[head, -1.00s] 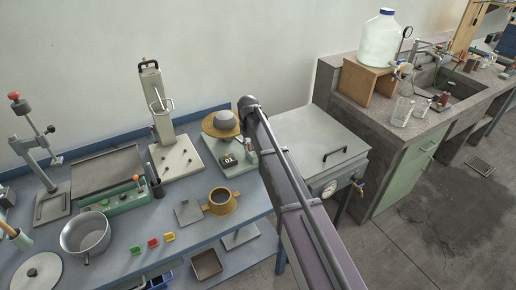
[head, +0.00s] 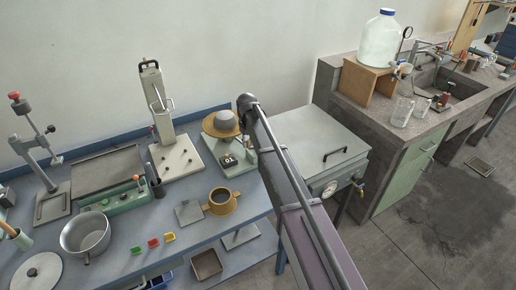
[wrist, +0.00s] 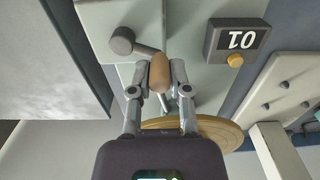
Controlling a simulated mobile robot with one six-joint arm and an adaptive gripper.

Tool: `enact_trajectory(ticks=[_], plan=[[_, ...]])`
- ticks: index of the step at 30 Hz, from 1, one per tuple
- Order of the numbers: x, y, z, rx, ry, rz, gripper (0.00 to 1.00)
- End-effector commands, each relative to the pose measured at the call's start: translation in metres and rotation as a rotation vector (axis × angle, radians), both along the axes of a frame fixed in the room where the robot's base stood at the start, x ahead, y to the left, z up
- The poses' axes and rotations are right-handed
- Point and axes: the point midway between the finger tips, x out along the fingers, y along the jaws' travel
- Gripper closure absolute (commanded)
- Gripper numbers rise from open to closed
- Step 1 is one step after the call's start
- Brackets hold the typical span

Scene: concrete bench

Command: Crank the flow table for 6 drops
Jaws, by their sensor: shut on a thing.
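The flow table stands at the back of the blue bench, with a round brass disc (head: 210,131) on top and a grey mound (head: 226,120) on the disc. The disc's edge also shows in the wrist view (wrist: 225,133). My gripper (wrist: 160,78) is shut on the tan crank handle (wrist: 160,68), beside the flow table's pale base. The crank's grey hub (wrist: 121,40) shows in the wrist view. A dark counter box (wrist: 236,41) shows the digits 0 and 1; it also shows in the head view (head: 228,160). My arm hides the gripper and crank in the head view.
A tall press (head: 165,125) stands to the left of the flow table. A brass mould (head: 222,201) and a metal pot (head: 85,235) are on the bench in front. A grey lidded tank (head: 320,145) is close on the right of my arm.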

Motion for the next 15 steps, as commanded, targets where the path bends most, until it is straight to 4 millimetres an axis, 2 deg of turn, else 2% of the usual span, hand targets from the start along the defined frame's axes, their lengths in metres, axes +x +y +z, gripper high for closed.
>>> enact_trajectory(ticks=[1,15], plan=[[0.001,-0.005,0.0,-0.008,-0.002,-0.003,1.0],[0.013,-0.008,0.0,-0.01,-0.001,-0.005,1.0]])
